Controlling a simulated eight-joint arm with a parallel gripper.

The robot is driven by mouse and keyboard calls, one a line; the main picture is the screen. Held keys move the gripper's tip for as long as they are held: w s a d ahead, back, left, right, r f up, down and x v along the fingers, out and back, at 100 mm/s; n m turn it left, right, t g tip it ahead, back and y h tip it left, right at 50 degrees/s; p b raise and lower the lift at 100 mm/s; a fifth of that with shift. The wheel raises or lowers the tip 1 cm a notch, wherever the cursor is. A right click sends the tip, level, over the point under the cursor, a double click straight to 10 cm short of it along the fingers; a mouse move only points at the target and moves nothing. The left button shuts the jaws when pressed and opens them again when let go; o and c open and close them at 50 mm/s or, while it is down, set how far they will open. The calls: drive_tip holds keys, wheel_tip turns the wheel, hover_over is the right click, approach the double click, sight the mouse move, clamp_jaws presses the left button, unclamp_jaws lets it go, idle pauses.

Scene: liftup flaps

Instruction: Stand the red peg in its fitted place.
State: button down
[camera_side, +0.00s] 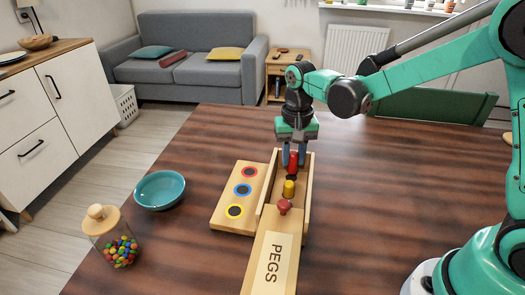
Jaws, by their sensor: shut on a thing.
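My gripper (294,158) points down over the far end of a wooden box (309,185) and is shut on the red peg (293,161), which stands upright between its fingers. From this angle I cannot tell whether the peg's foot is clear of the box. A yellow peg (289,188) stands in the box just nearer. To the left lies a wooden board (228,213) with three dark holes ringed in color: a red ring (249,172) farthest, a blue ring (242,190) in the middle, a yellow ring (235,211) nearest. No peg stands in them.
A lid marked PEGS (272,262) with a dark red knob (284,206) covers the box's near part. A teal bowl (160,189) and a candy jar (113,240) stand left on the table. The table right of the box is clear.

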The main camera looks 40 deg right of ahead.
sight(293, 153)
wheel_tip(293, 153, up, 16)
drive_tip(key=w+a+n, duration=0.4)
drive_tip(key=w+a, duration=0.2)
drive_tip(key=w, duration=0.1)
drive_tip(key=f, duration=1.9)
drive_tip(key=shift+s+a+f, duration=0.1)
drive_tip(key=shift+a, duration=0.1)
drive_tip(key=shift+f, duration=0.15)
drive_tip(key=c, duration=0.6)
unclamp_jaws()
drive_tip(key=shift+c, duration=0.2)
